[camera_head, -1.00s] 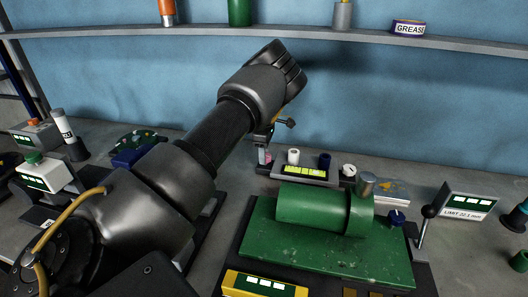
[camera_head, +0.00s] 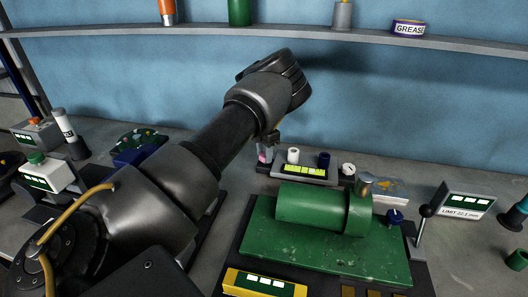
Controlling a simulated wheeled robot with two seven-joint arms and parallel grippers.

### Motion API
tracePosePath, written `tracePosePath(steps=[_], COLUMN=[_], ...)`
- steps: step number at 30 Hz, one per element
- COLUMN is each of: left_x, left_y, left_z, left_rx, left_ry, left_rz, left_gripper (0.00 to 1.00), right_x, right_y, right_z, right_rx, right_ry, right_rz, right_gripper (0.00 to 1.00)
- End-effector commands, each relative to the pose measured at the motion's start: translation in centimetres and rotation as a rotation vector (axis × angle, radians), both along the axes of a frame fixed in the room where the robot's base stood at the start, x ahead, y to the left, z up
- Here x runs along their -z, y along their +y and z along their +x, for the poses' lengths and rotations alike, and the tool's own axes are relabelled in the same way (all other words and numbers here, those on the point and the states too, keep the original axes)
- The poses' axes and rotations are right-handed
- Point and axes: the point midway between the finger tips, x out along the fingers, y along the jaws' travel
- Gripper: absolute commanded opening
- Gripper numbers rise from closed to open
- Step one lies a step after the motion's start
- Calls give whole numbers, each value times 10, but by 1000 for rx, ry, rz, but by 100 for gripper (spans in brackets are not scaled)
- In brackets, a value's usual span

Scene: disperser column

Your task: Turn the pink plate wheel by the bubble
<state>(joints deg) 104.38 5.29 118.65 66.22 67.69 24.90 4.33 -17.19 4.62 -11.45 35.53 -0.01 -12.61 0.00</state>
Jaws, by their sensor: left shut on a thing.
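My left arm reaches across from the left. Its gripper (camera_head: 268,145) points down at the left end of the dark block with the yellow-green bubble strip (camera_head: 304,171). The fingers are small and partly hidden by my wrist. They are shut on the pink plate wheel (camera_head: 264,156), of which only a small pink patch shows at their tips. My right gripper is not in view.
A green cylinder (camera_head: 310,205) lies on a green plate (camera_head: 290,248) in front of the block. A shelf (camera_head: 300,37) runs above.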

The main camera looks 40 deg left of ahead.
Motion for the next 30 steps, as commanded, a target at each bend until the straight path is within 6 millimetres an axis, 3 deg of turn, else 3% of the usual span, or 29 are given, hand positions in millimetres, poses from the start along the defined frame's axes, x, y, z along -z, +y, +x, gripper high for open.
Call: tracePosePath(steps=[9, 24, 25, 27, 30], left_x=[1, 2, 2, 1, 1], left_y=[0, 0, 0, 0, -1], left_z=[-2, -2, -2, -2, -1], left_rx=[-104, -120, -120, -120, -118], left_ry=[6, 7, 6, 6, 4], left_rz=[1, 1, 0, 0, 0], left_gripper=[16, 16, 41, 48, 48], right_x=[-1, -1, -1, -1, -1], right_y=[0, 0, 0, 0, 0], right_z=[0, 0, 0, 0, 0], right_rx=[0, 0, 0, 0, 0], right_ry=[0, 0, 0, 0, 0], right_rz=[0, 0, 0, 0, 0], right_gripper=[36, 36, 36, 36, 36])
